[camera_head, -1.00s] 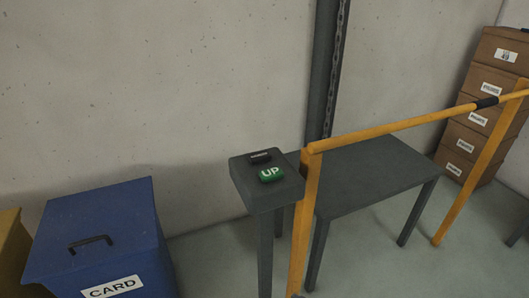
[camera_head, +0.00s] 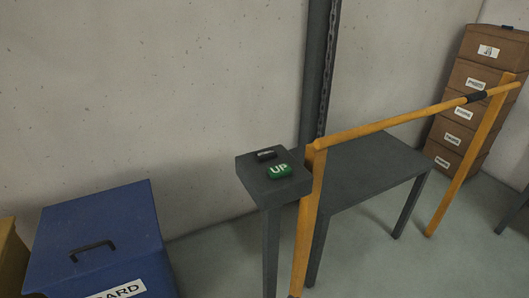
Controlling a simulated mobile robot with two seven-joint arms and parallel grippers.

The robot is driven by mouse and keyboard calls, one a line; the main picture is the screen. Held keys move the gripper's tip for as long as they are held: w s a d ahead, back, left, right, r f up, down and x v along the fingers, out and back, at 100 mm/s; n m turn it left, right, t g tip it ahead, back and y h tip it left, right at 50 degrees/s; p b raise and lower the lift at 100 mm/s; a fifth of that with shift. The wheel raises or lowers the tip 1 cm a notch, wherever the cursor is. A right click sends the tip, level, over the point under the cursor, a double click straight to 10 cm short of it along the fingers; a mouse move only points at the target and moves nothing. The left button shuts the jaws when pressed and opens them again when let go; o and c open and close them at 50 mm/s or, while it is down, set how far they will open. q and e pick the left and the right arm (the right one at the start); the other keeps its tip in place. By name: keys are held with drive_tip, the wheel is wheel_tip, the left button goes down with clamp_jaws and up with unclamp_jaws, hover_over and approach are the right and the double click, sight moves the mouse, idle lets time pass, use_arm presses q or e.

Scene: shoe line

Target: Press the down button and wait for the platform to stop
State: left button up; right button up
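A dark grey control box (camera_head: 259,186) stands on a post in the middle of the head view. On its top is a green button (camera_head: 279,171) marked UP, and behind it a black button (camera_head: 266,155) whose label is too small to read. A dark grey table-like platform (camera_head: 375,172) stands right of the box, beside a dark vertical column with a chain (camera_head: 323,75). Neither of my grippers is in view.
A yellow barrier rail (camera_head: 405,117) on posts runs in front of the platform. A blue lidded bin (camera_head: 95,235) with a card label stands at left, beside a yellow bin (camera_head: 10,262). Stacked brown boxes (camera_head: 465,105) stand at right. Grey floor shows between.

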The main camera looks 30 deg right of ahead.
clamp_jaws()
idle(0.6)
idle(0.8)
